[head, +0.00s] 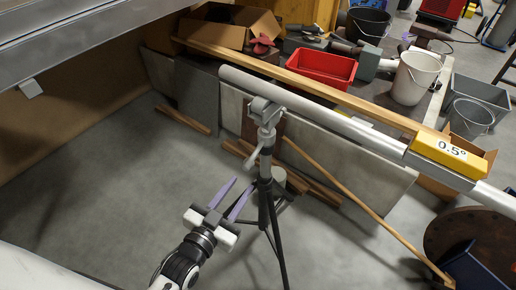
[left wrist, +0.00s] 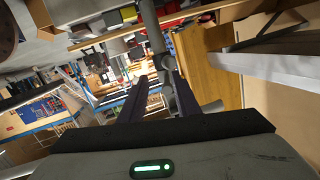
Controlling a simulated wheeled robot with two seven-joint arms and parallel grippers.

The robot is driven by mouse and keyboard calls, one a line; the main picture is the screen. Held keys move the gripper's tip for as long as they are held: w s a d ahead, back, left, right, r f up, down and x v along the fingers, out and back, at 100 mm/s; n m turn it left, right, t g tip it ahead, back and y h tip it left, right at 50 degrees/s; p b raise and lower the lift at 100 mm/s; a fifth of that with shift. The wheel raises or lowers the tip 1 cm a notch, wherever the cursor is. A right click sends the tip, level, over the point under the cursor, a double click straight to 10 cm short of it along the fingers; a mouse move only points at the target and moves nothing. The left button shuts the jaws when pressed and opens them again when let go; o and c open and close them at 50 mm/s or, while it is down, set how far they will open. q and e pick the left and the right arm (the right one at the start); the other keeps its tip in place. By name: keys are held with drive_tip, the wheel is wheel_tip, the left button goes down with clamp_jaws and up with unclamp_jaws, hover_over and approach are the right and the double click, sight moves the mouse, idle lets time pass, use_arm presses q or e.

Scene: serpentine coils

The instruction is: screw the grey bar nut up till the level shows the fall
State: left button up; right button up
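A long grey pipe (head: 320,117) rests on the head of a dark tripod stand (head: 265,200). A yellow level (head: 434,150) sits on the pipe at the right and reads 0.5°. Grey fittings (head: 267,110) sit under the pipe, with a pale lever-like bar (head: 254,156) low on their left side; I take this as the bar nut, but cannot be sure. My left gripper (head: 243,182) is open and empty, below and left of that bar, apart from it. In the left wrist view its two dark fingers (left wrist: 160,92) are spread, with the grey stand column (left wrist: 154,35) beyond them. My right gripper is not in view.
A wooden plank (head: 300,82) lies along a bench edge behind the pipe. A red tray (head: 322,67), white bucket (head: 415,78) and cardboard box (head: 228,28) stand there. Grey slabs (head: 330,150) and wooden strips lean or lie behind the stand. Floor (head: 110,180) at left is clear.

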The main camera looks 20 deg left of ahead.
sight(263, 142)
use_arm(q)
drive_tip(key=w+r, duration=0.1)
drive_tip(key=w+r+t, duration=0.1)
drive_tip(key=shift+w+r, duration=0.2)
drive_tip(key=shift+r, duration=0.2)
drive_tip(key=w, duration=0.3)
drive_tip(key=w+d, duration=0.1)
drive_tip(key=w, duration=0.5)
drive_tip(key=shift+w+d, duration=0.25)
drive_tip(key=shift+w, duration=0.05)
clamp_jaws()
